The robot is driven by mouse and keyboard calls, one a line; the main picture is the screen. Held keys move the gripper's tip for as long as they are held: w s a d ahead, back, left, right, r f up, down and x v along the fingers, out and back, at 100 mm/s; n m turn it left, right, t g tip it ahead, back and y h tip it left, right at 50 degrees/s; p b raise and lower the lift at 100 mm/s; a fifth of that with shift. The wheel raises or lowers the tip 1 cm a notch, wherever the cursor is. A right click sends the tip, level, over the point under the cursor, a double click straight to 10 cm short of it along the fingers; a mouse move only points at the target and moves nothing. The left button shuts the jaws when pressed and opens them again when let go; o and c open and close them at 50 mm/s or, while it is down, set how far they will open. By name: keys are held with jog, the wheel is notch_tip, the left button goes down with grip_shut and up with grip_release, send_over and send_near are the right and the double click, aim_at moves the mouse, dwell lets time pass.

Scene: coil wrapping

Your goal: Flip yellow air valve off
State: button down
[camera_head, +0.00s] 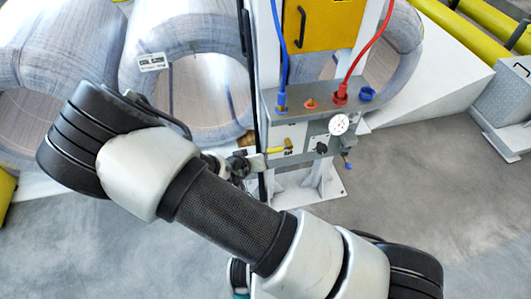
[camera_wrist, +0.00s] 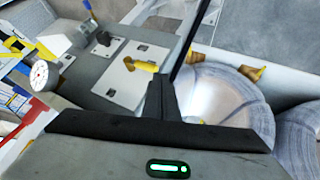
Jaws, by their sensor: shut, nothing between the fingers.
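The yellow air valve (camera_head: 280,149) is a small handle on the front of a grey panel (camera_head: 300,162) on the post. In the head view its handle lies roughly horizontal, pointing left. In the wrist view the valve (camera_wrist: 143,67) shows just beyond and left of my fingertips. My gripper (camera_head: 260,161) is shut and empty, just left of and slightly below the handle. In the wrist view my gripper (camera_wrist: 161,78) has its fingers together. I cannot tell whether the fingertips touch the handle.
A pressure gauge (camera_head: 338,124) sits right of the valve. Blue and red hoses (camera_head: 366,48) run up from the panel's top. A yellow box (camera_head: 318,24) hangs above. Wrapped coils (camera_head: 180,65) stand behind at left. Open floor (camera_head: 430,220) lies to the right.

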jog(key=shift+s+a+r, duration=0.25)
jog(key=shift+s+a, duration=0.4)
jog(key=shift+s, duration=0.2)
